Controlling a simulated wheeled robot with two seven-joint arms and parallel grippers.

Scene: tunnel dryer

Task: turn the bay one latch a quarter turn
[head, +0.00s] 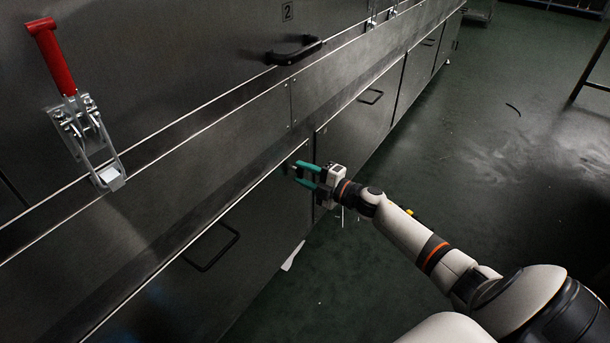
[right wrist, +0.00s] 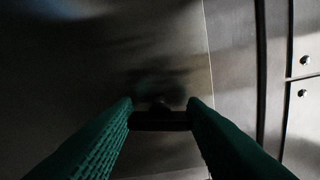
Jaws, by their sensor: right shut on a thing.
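My right gripper (head: 294,173) has its green fingers against the front of the lower steel panels, near the top corner of a door. In the right wrist view its fingertips (right wrist: 160,104) close from both sides on a small dark bar, the latch (right wrist: 160,121). The bar lies level across the picture between the fingers, in front of the steel face. In the head view the fingers mostly hide the latch. My left gripper is out of view.
A red-handled toggle clamp (head: 85,130) stands at the upper left. A black handle (head: 293,50) sits below a "2" plate. Lower doors carry dark pulls, one at the left (head: 211,248) and one farther along (head: 370,96). The green floor (head: 480,140) to the right is mostly clear.

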